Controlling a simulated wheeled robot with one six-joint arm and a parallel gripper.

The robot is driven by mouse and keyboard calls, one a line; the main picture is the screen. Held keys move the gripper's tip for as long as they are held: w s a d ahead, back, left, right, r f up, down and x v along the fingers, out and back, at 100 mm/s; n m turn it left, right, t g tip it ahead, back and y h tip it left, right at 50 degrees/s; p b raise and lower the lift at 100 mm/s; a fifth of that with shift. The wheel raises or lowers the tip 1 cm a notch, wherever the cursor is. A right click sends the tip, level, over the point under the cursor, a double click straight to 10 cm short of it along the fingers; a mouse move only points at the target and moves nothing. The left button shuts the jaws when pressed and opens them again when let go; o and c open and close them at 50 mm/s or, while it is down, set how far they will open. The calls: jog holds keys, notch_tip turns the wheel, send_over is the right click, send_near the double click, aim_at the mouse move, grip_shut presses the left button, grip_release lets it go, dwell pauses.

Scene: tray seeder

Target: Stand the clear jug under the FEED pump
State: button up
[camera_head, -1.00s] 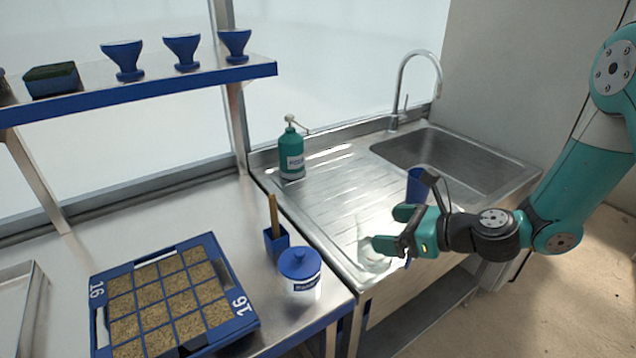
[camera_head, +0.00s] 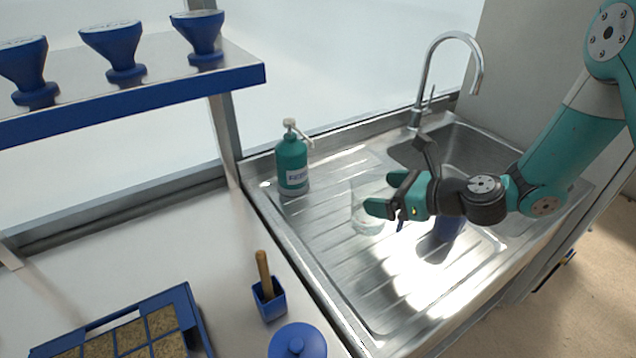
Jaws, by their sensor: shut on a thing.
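The clear jug (camera_head: 366,222) is faint and see-through over the ribbed drainboard. My gripper (camera_head: 379,194) is shut on it from the right, with the fingers pointing left. The fingers hide part of the jug, and I cannot tell whether its base touches the drainboard. The FEED pump (camera_head: 291,166) is a green bottle with a pale label and a white pump head, upright at the back left of the drainboard. Its spout points right. The jug is to the right of and nearer than the bottle, apart from it and not under the spout.
A dark blue cup (camera_head: 447,238) shows below my wrist, partly hidden. The sink basin and tap (camera_head: 424,85) are at the back right. A blue holder (camera_head: 269,299), a blue-lidded pot (camera_head: 297,342) and a seed tray (camera_head: 190,312) occupy the left bench. The drainboard's front left is clear.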

jog(key=r+p+x, duration=0.1)
jog(key=p+x, duration=0.2)
jog(key=x, duration=0.4)
jog(key=w+r+p+x, duration=0.1)
jog(key=p+x, duration=0.2)
jog(key=x, duration=0.5)
jog(key=shift+a+r, duration=0.2)
jog(key=shift+a, duration=0.45)
jog(key=shift+f, duration=0.1)
